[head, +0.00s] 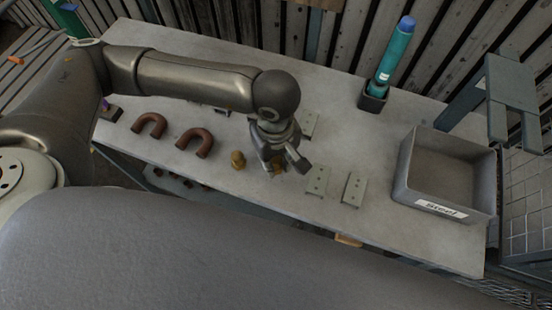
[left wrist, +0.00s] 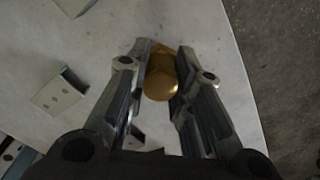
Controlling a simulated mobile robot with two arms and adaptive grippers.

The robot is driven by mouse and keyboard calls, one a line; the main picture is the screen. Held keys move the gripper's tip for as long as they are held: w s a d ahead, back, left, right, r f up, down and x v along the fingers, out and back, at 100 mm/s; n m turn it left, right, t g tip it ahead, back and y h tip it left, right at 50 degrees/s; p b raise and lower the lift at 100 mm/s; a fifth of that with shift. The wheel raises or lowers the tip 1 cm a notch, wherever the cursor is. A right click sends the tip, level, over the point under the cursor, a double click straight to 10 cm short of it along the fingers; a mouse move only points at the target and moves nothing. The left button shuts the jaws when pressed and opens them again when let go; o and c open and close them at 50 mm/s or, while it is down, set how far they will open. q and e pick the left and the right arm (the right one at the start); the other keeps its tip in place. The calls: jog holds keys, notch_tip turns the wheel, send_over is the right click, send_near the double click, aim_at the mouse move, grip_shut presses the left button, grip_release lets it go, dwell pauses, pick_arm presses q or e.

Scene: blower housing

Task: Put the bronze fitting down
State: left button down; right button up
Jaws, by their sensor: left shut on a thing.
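My left gripper (head: 277,166) points down over the middle of the table, near its front edge. It is shut on a bronze fitting (left wrist: 160,78), which shows between the two fingers in the left wrist view. In the head view the fingers hide most of this fitting, and I cannot tell whether it touches the table. My right gripper is in neither view.
Two rusty U-shaped pipes (head: 195,142) lie left on the grey table (head: 330,90). Several pale metal brackets (head: 354,189) lie around the gripper. A grey bin labelled "Steel" (head: 400,173) stands right. A teal bottle (head: 392,56) stands in a dark holder at the back.

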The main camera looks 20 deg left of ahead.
pick_arm(q)
jog(key=shift+s+f+p, duration=0.1)
jog(key=shift+f+p, duration=0.2)
jog(key=shift+f, duration=0.65)
jog(key=shift+f+b, duration=0.2)
jog(key=shift+b, duration=0.2)
jog(key=c, duration=1.3)
grip_release()
jog(key=shift+r, duration=0.1)
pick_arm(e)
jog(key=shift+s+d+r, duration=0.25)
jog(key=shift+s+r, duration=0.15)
